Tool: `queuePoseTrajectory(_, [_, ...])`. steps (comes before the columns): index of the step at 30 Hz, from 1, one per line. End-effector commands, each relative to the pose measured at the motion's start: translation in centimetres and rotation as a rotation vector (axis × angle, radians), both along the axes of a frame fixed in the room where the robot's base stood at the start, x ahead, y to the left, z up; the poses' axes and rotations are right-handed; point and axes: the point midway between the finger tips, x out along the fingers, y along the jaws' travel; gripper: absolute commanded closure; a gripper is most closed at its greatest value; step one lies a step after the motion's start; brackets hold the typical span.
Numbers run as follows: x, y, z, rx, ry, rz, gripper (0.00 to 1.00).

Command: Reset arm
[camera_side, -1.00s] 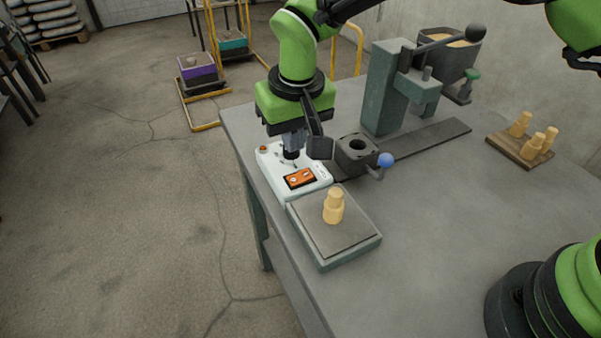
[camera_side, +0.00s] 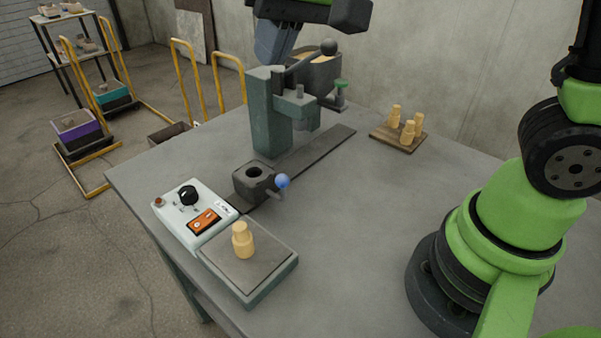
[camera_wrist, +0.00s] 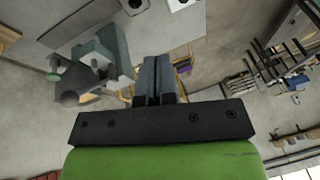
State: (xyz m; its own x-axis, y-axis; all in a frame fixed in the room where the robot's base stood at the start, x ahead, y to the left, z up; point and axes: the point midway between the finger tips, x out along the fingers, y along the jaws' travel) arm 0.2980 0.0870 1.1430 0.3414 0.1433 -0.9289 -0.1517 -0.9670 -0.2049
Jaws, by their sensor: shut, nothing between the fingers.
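My gripper (camera_side: 272,48) is raised high at the top of the side view, above and behind the bench; its fingers are together and empty. In the wrist view its closed grey fingers (camera_wrist: 154,80) point away from the dark palm. The white control box (camera_side: 185,222) lies on the bench at the left front, with a black knob (camera_side: 188,194), an orange panel (camera_side: 204,221) and a red button (camera_side: 158,202). My gripper is well clear of it.
A green press (camera_side: 268,120) stands behind a dark block (camera_side: 252,182) with a blue-ball handle (camera_side: 282,181). A yellow casting (camera_side: 243,243) stands on a grey plate (camera_side: 262,268). Several yellow castings stand on a wooden board (camera_side: 385,137). The bench's right middle is clear.

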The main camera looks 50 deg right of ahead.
Motion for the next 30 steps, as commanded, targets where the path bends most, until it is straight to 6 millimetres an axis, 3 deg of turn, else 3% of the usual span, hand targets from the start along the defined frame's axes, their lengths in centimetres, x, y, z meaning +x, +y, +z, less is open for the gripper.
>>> queuePoseTrajectory(3, [-4.0,-2.4,2.2,0.037,-0.065,-0.045,1.0])
queuePoseTrajectory(6, [-7.3,-3.9,2.9,0.062,-0.115,-0.079,1.0])
queuePoseTrajectory(13, [-13.4,-5.7,2.3,0.098,-0.214,-0.138,1.0])
queuePoseTrajectory(19, [-15.4,-6.0,1.5,0.108,-0.25,-0.159,1.0])
queuePoseTrajectory(30, [-15.4,-6.0,1.5,0.109,-0.251,-0.16,1.0])
